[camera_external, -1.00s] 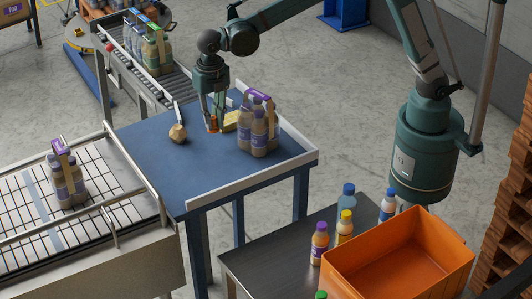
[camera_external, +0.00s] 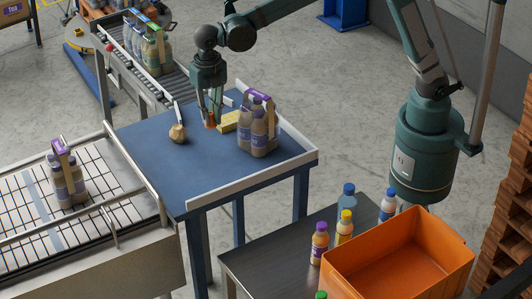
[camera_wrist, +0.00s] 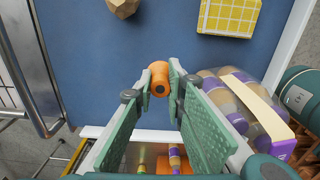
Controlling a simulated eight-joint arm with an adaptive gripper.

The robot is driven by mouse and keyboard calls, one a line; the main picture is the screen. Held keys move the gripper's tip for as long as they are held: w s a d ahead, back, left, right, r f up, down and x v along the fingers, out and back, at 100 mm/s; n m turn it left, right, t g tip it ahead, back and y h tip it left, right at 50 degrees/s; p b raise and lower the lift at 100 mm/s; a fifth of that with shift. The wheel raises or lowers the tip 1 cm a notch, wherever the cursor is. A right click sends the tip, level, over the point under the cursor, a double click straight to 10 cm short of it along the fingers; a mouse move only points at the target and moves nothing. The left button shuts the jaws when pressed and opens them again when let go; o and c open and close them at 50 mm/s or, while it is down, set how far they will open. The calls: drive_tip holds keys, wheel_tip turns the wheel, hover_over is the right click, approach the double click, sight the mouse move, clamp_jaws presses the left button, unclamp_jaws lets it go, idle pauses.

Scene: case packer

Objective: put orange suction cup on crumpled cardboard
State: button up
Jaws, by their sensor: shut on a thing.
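The orange suction cup (camera_external: 210,122) is held between the fingertips of my gripper (camera_external: 211,114), over the blue table. In the wrist view the orange suction cup (camera_wrist: 159,76) sits between the two green finger pads of my gripper (camera_wrist: 160,86), which is shut on it. The crumpled cardboard (camera_external: 178,132) is a tan, faceted lump on the table, left of and apart from the gripper. The crumpled cardboard (camera_wrist: 122,6) is cut off by the top edge of the wrist view.
A yellow gridded block (camera_external: 230,121) lies just right of the gripper. A pack of bottles (camera_external: 258,132) stands farther right, by the table's white rail (camera_external: 252,179). The blue table (camera_external: 190,180) is clear in front. A conveyor (camera_external: 175,88) meets its back left.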

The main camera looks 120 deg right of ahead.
drive_tip(key=w+d+r+n, duration=0.1)
drive_tip(key=w+d+r, duration=0.1)
drive_tip(key=d, duration=0.3)
drive_tip(key=w+d+r+n, duration=0.1)
drive_tip(key=w+d+r, duration=0.2)
drive_tip(key=w+d, duration=0.2)
drive_tip(key=shift+w+d+r, duration=0.2)
drive_tip(key=shift+d+r, duration=0.15)
drive_tip(key=shift+d, duration=0.35)
hover_over(177, 127)
drive_tip(key=shift+s+f+p, duration=0.1)
drive_tip(key=shift+f+p, duration=0.35)
drive_tip(key=shift+f, duration=2.7)
drive_tip(key=shift+f, duration=1.85)
drive_tip(key=shift+f, duration=0.2)
drive_tip(key=o, duration=0.9)
drive_tip(key=shift+c, duration=0.2)
